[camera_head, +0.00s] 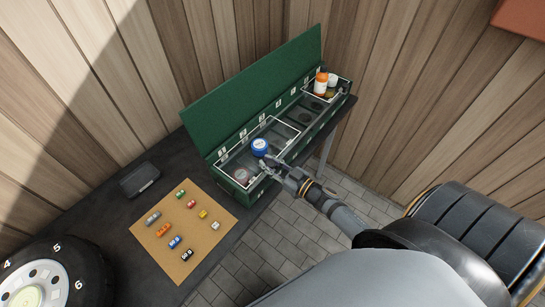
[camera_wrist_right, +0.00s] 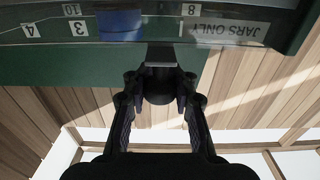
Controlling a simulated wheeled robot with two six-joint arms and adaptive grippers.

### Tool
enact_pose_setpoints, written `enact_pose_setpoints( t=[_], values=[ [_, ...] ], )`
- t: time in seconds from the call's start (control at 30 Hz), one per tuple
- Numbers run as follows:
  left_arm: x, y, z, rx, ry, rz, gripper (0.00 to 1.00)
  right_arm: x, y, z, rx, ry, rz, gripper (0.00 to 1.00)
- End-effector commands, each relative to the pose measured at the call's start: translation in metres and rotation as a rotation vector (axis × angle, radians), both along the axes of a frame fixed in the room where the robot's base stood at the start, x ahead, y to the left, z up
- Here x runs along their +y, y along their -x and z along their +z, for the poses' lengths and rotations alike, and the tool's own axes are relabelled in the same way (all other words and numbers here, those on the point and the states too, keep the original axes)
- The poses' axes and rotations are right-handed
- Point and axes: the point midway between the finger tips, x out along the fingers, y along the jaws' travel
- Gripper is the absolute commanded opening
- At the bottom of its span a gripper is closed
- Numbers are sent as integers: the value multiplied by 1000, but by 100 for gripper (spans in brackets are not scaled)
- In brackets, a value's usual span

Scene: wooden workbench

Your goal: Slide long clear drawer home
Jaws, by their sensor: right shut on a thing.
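A long clear drawer with pale edges (camera_head: 283,124) lies in the left half of the open green box (camera_head: 238,80). A blue-lidded jar (camera_head: 259,147) stands in it, and a darker jar (camera_head: 241,176) sits near its left end. My right gripper (camera_head: 270,166) is at the box's front side, just below the blue-lidded jar. In the right wrist view, its fingers (camera_wrist_right: 160,92) are shut on a dark handle with a grey tab (camera_wrist_right: 160,54) under the clear drawer's edge. Exactly how far the drawer sits out is hard to tell. My left gripper is not in view.
A smaller clear tray at the right end holds an orange bottle (camera_head: 321,82) and a white-capped one. A cork mat (camera_head: 207,239) with several toy cars, a black case (camera_head: 139,180) and a wheel (camera_head: 84,270) lie on the dark bench. A "JARS ONLY" label (camera_wrist_right: 226,31) shows by the handle.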

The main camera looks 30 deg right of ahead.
Motion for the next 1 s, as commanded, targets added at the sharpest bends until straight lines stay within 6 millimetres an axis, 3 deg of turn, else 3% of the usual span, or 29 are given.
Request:
enact_pose_setpoints(
  t=[0.4, 0.43, 0.6, 0.87, 1.0],
  values=[
    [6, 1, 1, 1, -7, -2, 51, 4, 5, -5, 7, 2, 5, 0],
    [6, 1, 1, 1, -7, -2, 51, 4, 5, -5, 7, 2, 5, 28],
    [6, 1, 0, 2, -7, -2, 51, 3, 4, -4, 5, 1, 4, 51],
    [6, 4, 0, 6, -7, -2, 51, 3, 3, -2, 1, 2, 4, 51],
    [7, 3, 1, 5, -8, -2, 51, 0, 12, -3, 3, 2, 5, 51]
  ],
)
